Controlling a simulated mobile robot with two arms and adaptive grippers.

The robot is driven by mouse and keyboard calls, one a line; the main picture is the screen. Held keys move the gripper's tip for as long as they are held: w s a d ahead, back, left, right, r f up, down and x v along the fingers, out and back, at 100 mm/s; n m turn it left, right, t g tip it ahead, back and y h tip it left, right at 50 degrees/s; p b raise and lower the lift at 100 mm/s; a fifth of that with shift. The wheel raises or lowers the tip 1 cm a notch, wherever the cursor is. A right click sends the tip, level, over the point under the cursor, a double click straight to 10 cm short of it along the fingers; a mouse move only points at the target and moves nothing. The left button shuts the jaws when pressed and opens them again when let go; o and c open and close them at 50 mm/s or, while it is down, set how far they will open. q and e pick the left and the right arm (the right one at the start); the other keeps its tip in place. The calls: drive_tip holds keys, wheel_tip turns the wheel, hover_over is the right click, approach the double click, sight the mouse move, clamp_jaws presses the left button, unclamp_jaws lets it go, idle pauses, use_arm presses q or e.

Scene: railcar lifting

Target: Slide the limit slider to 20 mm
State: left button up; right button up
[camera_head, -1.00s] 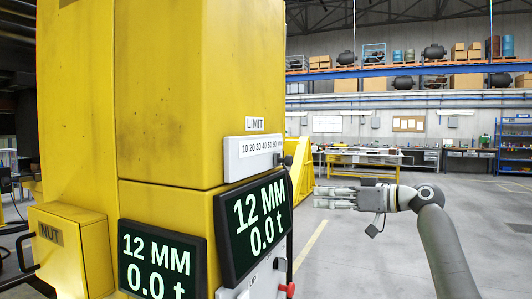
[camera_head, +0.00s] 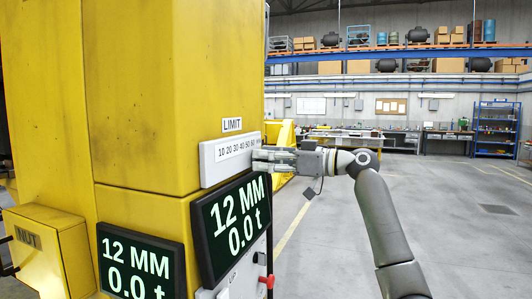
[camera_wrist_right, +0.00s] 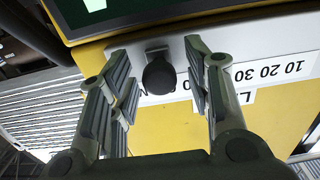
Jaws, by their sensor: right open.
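The limit scale (camera_head: 228,158), a white plate marked 10 20 30 40 50 60, is on the yellow column under the LIMIT label (camera_head: 232,125). The scale strip also shows upside down in the right wrist view (camera_wrist_right: 245,85). The slider's round black knob (camera_wrist_right: 158,75) is near the high-number end of the scale; my right gripper hides it in the head view. My right gripper (camera_head: 256,160) is at the plate's right end. In the wrist view its open fingers (camera_wrist_right: 160,85) stand either side of the knob, with visible gaps. My left gripper is not in view.
A black display (camera_head: 236,225) reading 12 MM and 0.0 t sits just below the scale. A second display (camera_head: 140,262) and a yellow NUT box (camera_head: 45,250) are at the left. A red control (camera_head: 266,282) is lower right. Open floor (camera_head: 440,220) lies to the right.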

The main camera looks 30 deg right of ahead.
drive_tip(key=shift+w+a, duration=0.15)
drive_tip(key=shift+w, duration=0.05)
clamp_jaws()
drive_tip(key=shift+s+f, duration=0.1)
